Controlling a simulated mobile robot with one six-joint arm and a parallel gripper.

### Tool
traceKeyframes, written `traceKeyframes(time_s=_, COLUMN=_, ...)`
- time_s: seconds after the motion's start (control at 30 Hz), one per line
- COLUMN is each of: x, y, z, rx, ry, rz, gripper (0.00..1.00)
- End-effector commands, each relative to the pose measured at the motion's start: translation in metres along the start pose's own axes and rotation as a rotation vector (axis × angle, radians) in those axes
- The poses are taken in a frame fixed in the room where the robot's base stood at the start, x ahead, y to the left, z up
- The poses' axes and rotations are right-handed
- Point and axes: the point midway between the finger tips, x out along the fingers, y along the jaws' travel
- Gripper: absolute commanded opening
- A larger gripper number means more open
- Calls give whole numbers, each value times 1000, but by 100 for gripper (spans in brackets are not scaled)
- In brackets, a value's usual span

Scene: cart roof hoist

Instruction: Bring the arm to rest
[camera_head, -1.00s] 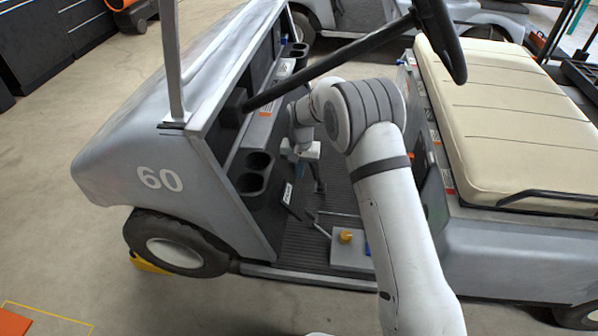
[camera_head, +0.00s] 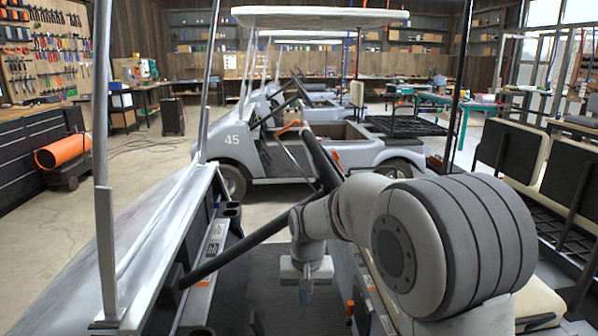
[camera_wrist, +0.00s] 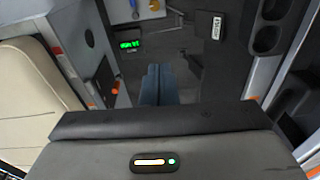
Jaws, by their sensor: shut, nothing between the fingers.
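My arm reaches into the near cart (camera_head: 150,235) over its footwell. My gripper (camera_head: 305,296) hangs low past the steering column, with bluish fingertips pointing down. In the wrist view my gripper (camera_wrist: 159,72) shows its two blue-grey fingers pressed together, with nothing between them. They point down toward the dark cart floor. I cannot tell how far above the floor the tips are.
The steering column (camera_head: 240,248) crosses close beside my arm. The wrist view shows the cream seat (camera_wrist: 32,90) at left, cup holders (camera_wrist: 268,35) at right and a green-lit display (camera_wrist: 130,45). Cart 45 (camera_head: 232,155) stands ahead; open floor lies left.

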Motion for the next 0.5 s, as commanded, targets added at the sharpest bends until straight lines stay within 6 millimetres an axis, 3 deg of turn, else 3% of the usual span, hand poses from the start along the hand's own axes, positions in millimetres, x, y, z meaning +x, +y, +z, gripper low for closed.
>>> traceKeyframes(time_s=0.03, x=-33, y=14, z=13, rx=7, ry=14, rz=1, gripper=0)
traceKeyframes(time_s=0.2, x=-96, y=55, z=65, rx=18, ry=48, rz=8, gripper=0)
traceKeyframes(time_s=0.4, x=-151, y=92, z=134, rx=31, ry=86, rz=22, gripper=0)
traceKeyframes(time_s=0.5, x=-168, y=104, z=167, rx=36, ry=103, rz=31, gripper=0)
